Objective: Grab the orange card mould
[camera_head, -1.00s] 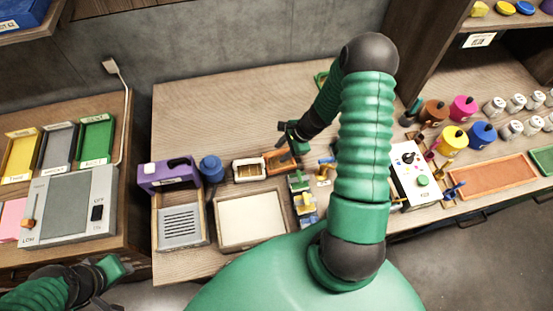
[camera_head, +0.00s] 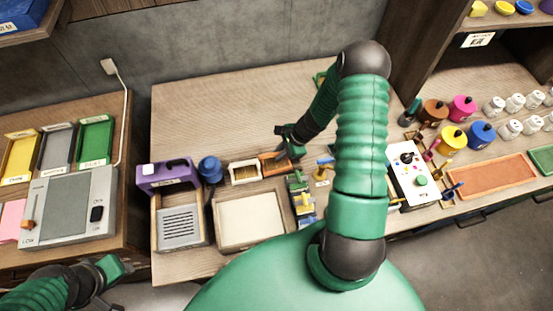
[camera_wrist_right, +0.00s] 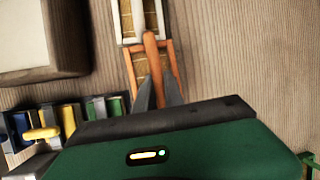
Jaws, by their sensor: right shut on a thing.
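The orange card mould (camera_head: 272,166) lies on the wooden bench, just right of a white-framed mould (camera_head: 245,180). In the right wrist view, the orange mould (camera_wrist_right: 151,52) shows an orange handle bar and a mesh inside its frame. My right gripper (camera_head: 291,151) is down at the mould. In the wrist view, the fingers of my right gripper (camera_wrist_right: 158,88) are closed around the handle bar. They hide part of the frame. My left gripper (camera_head: 112,272) is at the lower left, away from the bench things; its jaw opening is unclear.
A rack of coloured tools (camera_head: 300,197) stands close in front of the orange mould. A pale tray (camera_head: 217,241), a blue pot (camera_head: 211,168) and a purple device (camera_head: 167,173) are to the left. A white control box (camera_head: 411,190) is to the right.

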